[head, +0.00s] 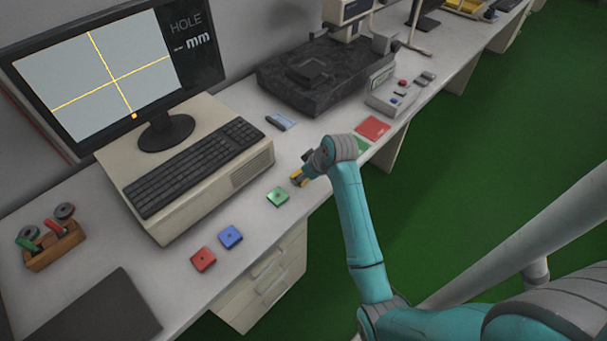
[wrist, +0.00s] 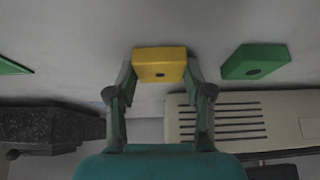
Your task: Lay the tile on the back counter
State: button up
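A yellow tile (head: 296,178) with a dark centre hole is at the counter's front edge zone, partly hidden by my gripper (head: 303,172). In the wrist view the yellow tile (wrist: 160,65) sits between the two fingertips of my gripper (wrist: 160,72), which appear to touch its two sides. Whether it is lifted off the counter is hard to tell. A green tile (head: 277,197) lies next to it, then a blue tile (head: 231,237) and a red tile (head: 203,259). The green tile also shows in the wrist view (wrist: 255,62). Which surface is the back counter is unclear.
The long pale counter (head: 325,125) carries a monitor (head: 112,65), a keyboard (head: 195,165), a dark stone-based instrument (head: 310,75) and a control box (head: 392,97). A flat red patch (head: 372,129) lies near its edge. A wooden holder (head: 55,246) stands left. Green floor lies right.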

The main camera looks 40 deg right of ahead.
jog(key=o, duration=0.4)
jog(key=v, duration=1.2)
jog(key=shift+m+t+h, duration=0.4)
jog(key=shift+m+t, duration=0.2)
jog(key=shift+t, duration=0.3)
jog(key=s+a+f, duration=0.1)
jog(key=a+f, duration=0.2)
jog(key=s+a+f, duration=0.1)
jog(key=a+f, duration=0.2)
jog(key=s+a+f, duration=0.1)
jog(key=a+f, duration=0.2)
jog(key=shift+s, duration=0.3)
jog(key=s+a+f+t+h, duration=0.1)
jog(key=s+a+f+t, duration=0.15)
jog(key=s+a, duration=0.55)
jog(key=s+a+r+t, duration=0.1)
jog(key=s+a+r, duration=0.1)
jog(key=s+r, duration=0.2)
jog(key=s+a+r+t+y, duration=0.1)
jog(key=s+a+r+t, duration=0.1)
jog(key=s, duration=0.8)
jog(key=s+a+r+t, duration=0.1)
jog(key=s+a+r, duration=0.2)
jog(key=s+r, duration=0.2)
jog(key=shift+s+r+n+t, duration=0.15)
jog(key=shift+s, duration=0.5)
jog(key=shift+s+r+n+t, duration=0.1)
jog(key=shift+s+r+n, duration=0.05)
jog(key=shift+s, duration=0.45)
